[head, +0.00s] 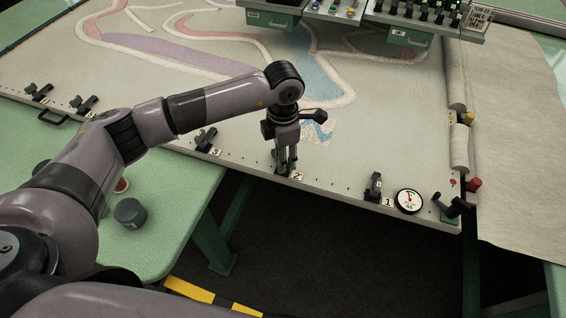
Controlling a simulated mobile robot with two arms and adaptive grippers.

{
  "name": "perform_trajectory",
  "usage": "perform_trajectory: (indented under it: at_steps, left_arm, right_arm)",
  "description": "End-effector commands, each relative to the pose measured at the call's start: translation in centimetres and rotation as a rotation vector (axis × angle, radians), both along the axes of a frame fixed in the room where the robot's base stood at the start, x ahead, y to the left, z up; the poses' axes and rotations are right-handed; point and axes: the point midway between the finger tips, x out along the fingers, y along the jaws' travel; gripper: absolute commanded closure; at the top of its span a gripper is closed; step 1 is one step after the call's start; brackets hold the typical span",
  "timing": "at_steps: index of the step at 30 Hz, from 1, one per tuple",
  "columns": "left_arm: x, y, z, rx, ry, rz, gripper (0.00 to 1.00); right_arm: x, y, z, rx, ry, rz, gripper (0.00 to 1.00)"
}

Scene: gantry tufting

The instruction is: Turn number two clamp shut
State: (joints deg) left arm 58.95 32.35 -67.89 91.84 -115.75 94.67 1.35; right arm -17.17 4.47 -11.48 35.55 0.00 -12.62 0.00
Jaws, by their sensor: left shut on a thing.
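The frame's front rail carries black clamps with small number plates. The number two clamp (282,174) sits at the middle of the rail, beside the plate marked 2 (297,177). My left gripper (287,164) points down onto this clamp and is shut on it. The fingers hide most of the clamp, so I cannot tell its lever's exact angle. My right gripper is not in view.
The number one clamp (374,187) stands right, near a round dial gauge (408,201) and a crank (453,206). The number three clamp (206,139) is left. A grey round container (130,213) sits on the green table (175,235). Tufted cloth (390,125) fills the frame.

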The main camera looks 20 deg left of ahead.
Motion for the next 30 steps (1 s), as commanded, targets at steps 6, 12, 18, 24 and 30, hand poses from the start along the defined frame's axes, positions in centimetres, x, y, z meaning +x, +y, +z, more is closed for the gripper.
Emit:
perform_trajectory:
  at_steps: [6,12,18,24,30]
  left_arm:
    - [0.1,0.0,-0.6,0.001,-0.004,-0.207,0.93]
    - [0.1,0.0,-0.5,0.000,-0.005,-0.386,0.93]
    - [0.1,0.0,-0.3,0.000,-0.005,-0.534,0.93]
    - [0.1,0.0,-0.2,0.000,-0.003,-0.638,0.93]
    - [0.1,0.0,0.0,0.000,-0.003,-0.694,0.93]
  right_arm:
    - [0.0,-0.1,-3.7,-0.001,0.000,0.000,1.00]
    - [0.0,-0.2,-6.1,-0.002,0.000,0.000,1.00]
    - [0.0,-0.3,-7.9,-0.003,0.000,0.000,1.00]
    - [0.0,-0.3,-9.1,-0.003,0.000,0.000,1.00]
    - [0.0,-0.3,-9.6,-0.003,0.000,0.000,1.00]
